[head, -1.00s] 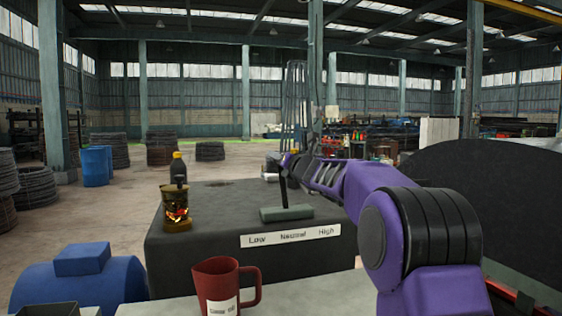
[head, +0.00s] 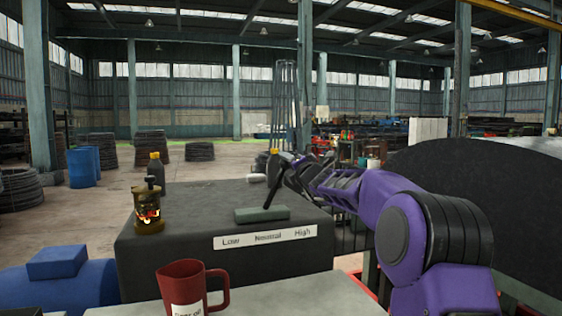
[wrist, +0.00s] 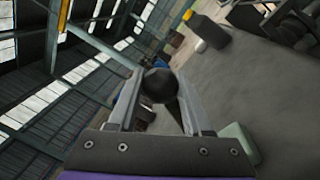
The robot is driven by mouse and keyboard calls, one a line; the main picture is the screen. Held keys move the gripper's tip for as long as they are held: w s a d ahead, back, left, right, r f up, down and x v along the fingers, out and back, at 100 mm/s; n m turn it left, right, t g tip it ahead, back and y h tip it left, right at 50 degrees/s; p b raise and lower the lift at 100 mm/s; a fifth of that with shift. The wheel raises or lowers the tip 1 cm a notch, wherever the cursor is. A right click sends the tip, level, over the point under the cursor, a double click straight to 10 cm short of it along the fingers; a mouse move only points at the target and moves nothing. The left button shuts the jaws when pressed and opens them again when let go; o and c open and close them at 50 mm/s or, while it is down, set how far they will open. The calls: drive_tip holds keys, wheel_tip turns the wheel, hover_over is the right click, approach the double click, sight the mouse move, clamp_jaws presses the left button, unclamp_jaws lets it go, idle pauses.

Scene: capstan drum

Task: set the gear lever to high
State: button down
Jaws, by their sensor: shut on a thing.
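The gear lever (head: 272,192) is a dark rod rising from a green-grey base block (head: 262,214) on the dark bench. It leans to the right, toward the High end of the white label plate (head: 267,239), which reads Low, Neutral, High. My gripper (head: 276,162) is at the lever's top. In the wrist view, the jaws (wrist: 161,92) are shut on its round black knob (wrist: 160,85). The base block also shows at the lower right there (wrist: 240,142). Whether the lever sits fully in the High position cannot be told.
A brass pot (head: 148,215) with a fiery glow and a dark bottle with a yellow cap (head: 156,172) stand at the bench's left. A red mug (head: 183,287) stands on the pale front surface (head: 270,300). A blue rounded housing (head: 60,285) is at lower left.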

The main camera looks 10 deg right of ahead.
drive_tip(key=shift+d+f+m, duration=0.2)
drive_tip(key=shift+d+m, duration=0.1)
drive_tip(key=shift+d, duration=0.05)
drive_tip(key=shift+w+f, duration=0.1)
drive_tip(key=shift+c, duration=1.7)
unclamp_jaws()
drive_tip(key=shift+d, duration=0.1)
drive_tip(key=b+v, duration=0.2)
drive_tip(key=v, duration=1.5)
drive_tip(key=shift+s+b, duration=0.25)
drive_tip(key=shift+b, duration=0.15)
